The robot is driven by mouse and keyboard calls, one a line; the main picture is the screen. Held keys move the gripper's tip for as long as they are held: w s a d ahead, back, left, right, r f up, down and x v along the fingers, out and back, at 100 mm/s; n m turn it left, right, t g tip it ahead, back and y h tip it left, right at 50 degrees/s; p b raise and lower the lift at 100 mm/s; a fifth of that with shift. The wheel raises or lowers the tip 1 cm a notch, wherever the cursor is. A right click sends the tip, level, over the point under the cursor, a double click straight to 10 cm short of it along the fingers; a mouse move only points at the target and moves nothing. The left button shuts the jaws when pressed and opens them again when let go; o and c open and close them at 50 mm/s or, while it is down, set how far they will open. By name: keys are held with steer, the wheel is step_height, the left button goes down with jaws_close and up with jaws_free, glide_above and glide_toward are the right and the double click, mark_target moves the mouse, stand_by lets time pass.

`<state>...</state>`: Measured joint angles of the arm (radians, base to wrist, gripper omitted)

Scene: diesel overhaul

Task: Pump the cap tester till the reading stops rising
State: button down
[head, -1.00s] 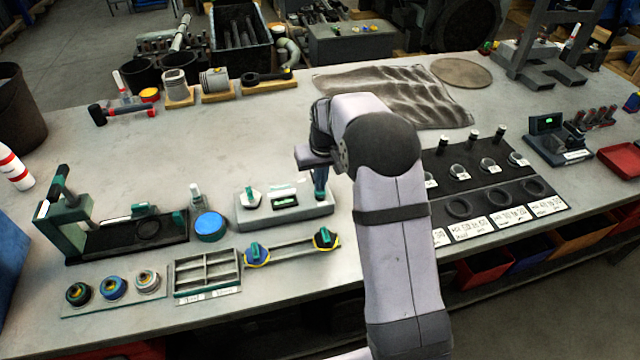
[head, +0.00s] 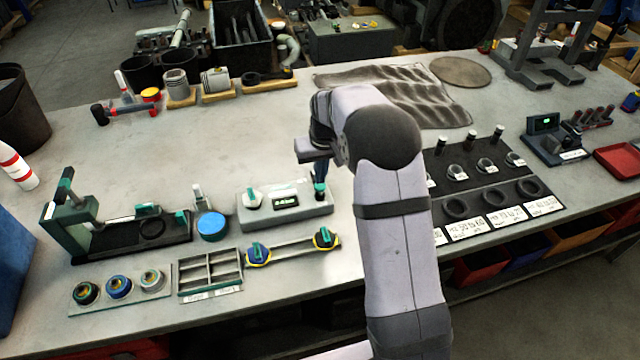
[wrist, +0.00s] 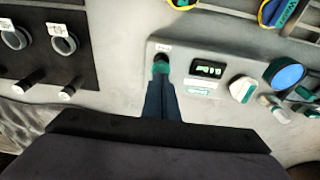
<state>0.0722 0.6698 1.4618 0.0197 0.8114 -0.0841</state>
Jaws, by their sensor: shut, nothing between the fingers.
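The cap tester is a light grey box (head: 300,214) with a small dark display (head: 285,200) showing green digits too small to read. A white fitting with a teal top (head: 252,199) sits on its left part. Its teal pump knob (head: 320,195) is at the right end and also shows in the wrist view (wrist: 160,67). My gripper (head: 320,184) is shut and empty, pointing down with its fingertips at the top of the knob. In the wrist view the closed fingers (wrist: 161,85) hide part of the knob, so how far it is pressed is unclear.
A blue round lid (head: 212,226) and a dark green-posted fixture (head: 65,222) stand left of the tester. A divided tray (head: 210,272) and a bar with blue and black ends (head: 291,249) lie in front. A black mat with rings (head: 480,222) lies to the right.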

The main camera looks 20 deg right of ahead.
mark_target(320, 186)
steer(key=shift+f, duration=0.25)
stand_by(0.3)
steer(key=shift+f+b, duration=0.95)
steer(key=shift+f, duration=0.45)
steer(key=shift+r+p, duration=1.4)
steer(key=shift+r, duration=0.25)
steer(key=shift+f, duration=0.15)
